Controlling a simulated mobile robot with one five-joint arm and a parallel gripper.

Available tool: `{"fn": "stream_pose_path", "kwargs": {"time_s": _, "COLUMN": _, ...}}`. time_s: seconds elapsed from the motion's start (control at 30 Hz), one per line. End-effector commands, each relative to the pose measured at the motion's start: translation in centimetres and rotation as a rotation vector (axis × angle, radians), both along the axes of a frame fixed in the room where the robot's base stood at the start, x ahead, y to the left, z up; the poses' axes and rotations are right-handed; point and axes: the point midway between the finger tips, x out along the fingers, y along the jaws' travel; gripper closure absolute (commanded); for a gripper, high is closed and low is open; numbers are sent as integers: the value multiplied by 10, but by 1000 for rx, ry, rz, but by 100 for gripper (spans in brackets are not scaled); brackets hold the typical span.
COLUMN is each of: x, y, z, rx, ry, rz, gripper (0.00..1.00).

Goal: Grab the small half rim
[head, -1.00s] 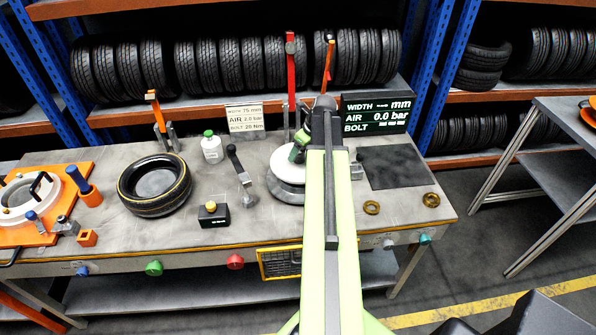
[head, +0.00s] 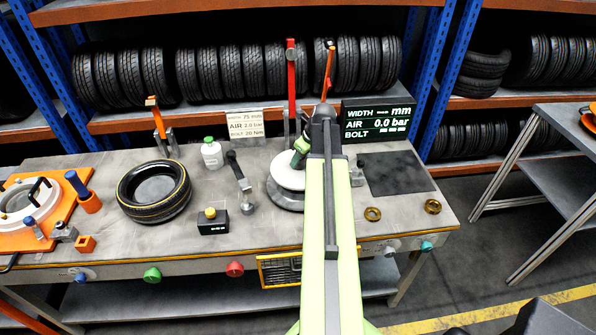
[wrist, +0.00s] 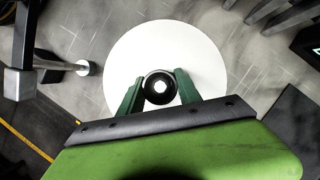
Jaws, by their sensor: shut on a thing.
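The half rim is a round white disc (head: 286,176) with a round black hub, on a grey round stand (head: 284,198) at the right of the bench. In the wrist view the disc (wrist: 205,62) lies below the gripper. My gripper (wrist: 159,88) has its two green fingers shut on the black hub, one on each side. In the head view the green fingers (head: 300,150) are at the disc, partly hidden by my arm. Whether the disc is clear of the stand cannot be told.
A tyre (head: 130,206), a bottle (head: 211,155), a lever (head: 240,178) and a black box with a yellow knob (head: 213,227) stand to the left. A red post (head: 291,80) rises behind. A dark mat (head: 398,172) and two brass rings (head: 373,214) lie to the right.

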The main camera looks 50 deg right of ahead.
Motion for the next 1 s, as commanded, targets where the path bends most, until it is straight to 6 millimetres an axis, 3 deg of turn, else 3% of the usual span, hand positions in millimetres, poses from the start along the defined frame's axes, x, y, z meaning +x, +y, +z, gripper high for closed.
{"fn": "stream_pose_path", "kwargs": {"time_s": 0.27, "x": 0, "y": 0, "z": 1, "rx": 0, "ry": 0, "rz": -1, "gripper": 100}}
{"fn": "stream_pose_path", "kwargs": {"time_s": 0.43, "x": 0, "y": 0, "z": 13, "rx": 0, "ry": -1, "rz": -1, "gripper": 100}}
{"fn": "stream_pose_path", "kwargs": {"time_s": 0.8, "x": -1, "y": -1, "z": 79, "rx": 1, "ry": -1, "rz": -2, "gripper": 100}}
{"fn": "stream_pose_path", "kwargs": {"time_s": 1.0, "x": -1, "y": -1, "z": 102, "rx": 1, "ry": -1, "rz": -2, "gripper": 100}}
